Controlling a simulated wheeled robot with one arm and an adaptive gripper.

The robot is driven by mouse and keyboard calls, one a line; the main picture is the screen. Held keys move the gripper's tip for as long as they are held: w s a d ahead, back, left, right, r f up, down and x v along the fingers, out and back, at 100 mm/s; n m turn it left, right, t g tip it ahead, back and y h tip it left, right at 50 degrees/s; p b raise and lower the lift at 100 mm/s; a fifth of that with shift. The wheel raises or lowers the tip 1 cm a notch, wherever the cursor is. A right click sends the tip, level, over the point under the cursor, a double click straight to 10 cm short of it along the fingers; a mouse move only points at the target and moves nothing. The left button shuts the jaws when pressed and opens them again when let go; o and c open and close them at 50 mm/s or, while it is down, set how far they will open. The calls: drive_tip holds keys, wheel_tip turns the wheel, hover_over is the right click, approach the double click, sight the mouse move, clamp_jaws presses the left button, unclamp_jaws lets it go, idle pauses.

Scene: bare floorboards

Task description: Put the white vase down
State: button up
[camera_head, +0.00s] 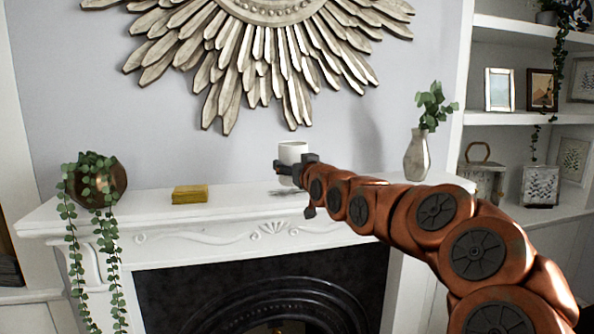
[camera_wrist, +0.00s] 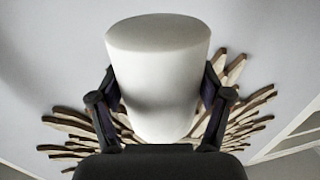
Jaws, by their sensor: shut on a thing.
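The white vase (camera_head: 293,152) is a plain, smooth cup-like shape above the white mantel shelf (camera_head: 240,203). In the wrist view the vase (camera_wrist: 160,75) fills the middle, with a gripper finger on each side of it. My gripper (camera_head: 289,172) is shut on the vase; in the wrist view the gripper (camera_wrist: 160,105) shows its dark fingers against the vase's sides. The vase looks upright in the head view. Its lower part is hidden behind my gripper, so I cannot tell whether its base touches the shelf.
A yellow box (camera_head: 190,194) lies on the mantel to the left. A trailing plant in a bronze pot (camera_head: 112,184) stands at the left end. A silver vase with leaves (camera_head: 416,156) stands at the right. A sunburst mirror frame (camera_head: 270,75) hangs above. Free shelf lies between box and gripper.

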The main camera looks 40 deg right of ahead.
drive_tip(key=shift+w+d+f+p, duration=0.1)
drive_tip(key=shift+w+d+p, duration=0.5)
drive_tip(key=shift+w+d, duration=0.9)
drive_tip(key=shift+d, duration=0.15)
drive_tip(key=shift+d+f+p, duration=0.15)
drive_tip(key=shift+f+p, duration=0.2)
drive_tip(key=shift+f, duration=0.4)
drive_tip(key=shift+f+p, duration=0.3)
drive_tip(key=shift+f, duration=0.75)
drive_tip(key=shift+f+b, duration=0.25)
drive_tip(key=shift+b, duration=0.05)
drive_tip(key=o, duration=1.4)
drive_tip(key=shift+c, duration=0.2)
drive_tip(key=shift+r, duration=0.1)
